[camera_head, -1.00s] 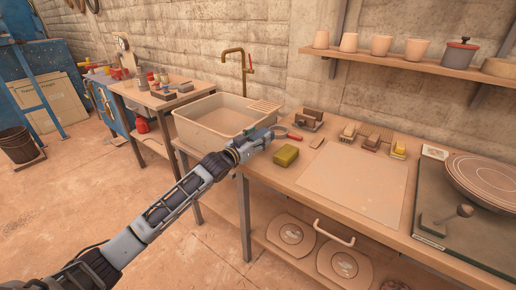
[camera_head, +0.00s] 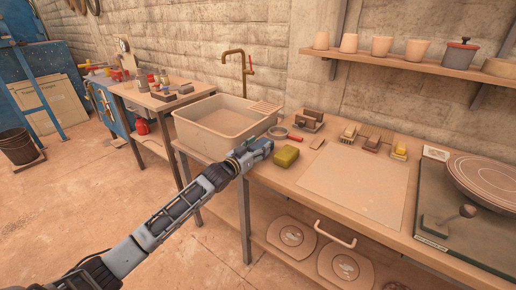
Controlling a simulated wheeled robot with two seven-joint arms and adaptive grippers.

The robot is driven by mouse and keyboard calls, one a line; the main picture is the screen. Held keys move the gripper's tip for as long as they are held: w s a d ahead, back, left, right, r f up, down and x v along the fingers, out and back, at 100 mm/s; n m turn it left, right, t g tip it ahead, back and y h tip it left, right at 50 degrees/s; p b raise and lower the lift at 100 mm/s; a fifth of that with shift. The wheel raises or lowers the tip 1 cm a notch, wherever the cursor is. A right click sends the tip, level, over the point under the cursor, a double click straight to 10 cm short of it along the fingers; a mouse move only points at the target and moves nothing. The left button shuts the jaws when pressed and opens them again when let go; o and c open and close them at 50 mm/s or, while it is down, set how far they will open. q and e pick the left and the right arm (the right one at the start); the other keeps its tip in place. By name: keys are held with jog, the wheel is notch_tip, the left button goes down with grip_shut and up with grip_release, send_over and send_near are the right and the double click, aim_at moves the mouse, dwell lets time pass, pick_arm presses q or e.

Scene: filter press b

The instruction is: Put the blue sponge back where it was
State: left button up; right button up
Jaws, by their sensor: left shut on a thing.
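My left gripper (camera_head: 254,153) is at the left front part of the workbench, just left of a yellow-green sponge (camera_head: 287,156). It is shut on a small blue-grey block at its tip, which looks like the blue sponge (camera_head: 262,146); the fingers hide much of it. The gap between the held block and the yellow-green sponge is small, and I cannot tell if they touch. I cannot tell whether the held block rests on the bench top. My right gripper is not in view.
The sink (camera_head: 222,128) stands behind and left of my gripper. A round tool with a red handle (camera_head: 295,138) lies behind it. Brushes and blocks (camera_head: 347,133) line the bench's back. A pale board (camera_head: 355,180) lies bare to the right.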

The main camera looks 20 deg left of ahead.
pick_arm(q)
jog(key=shift+f, duration=0.1)
jog(key=o, duration=1.1)
jog(key=shift+c, duration=0.2)
jog(key=shift+s, duration=0.1)
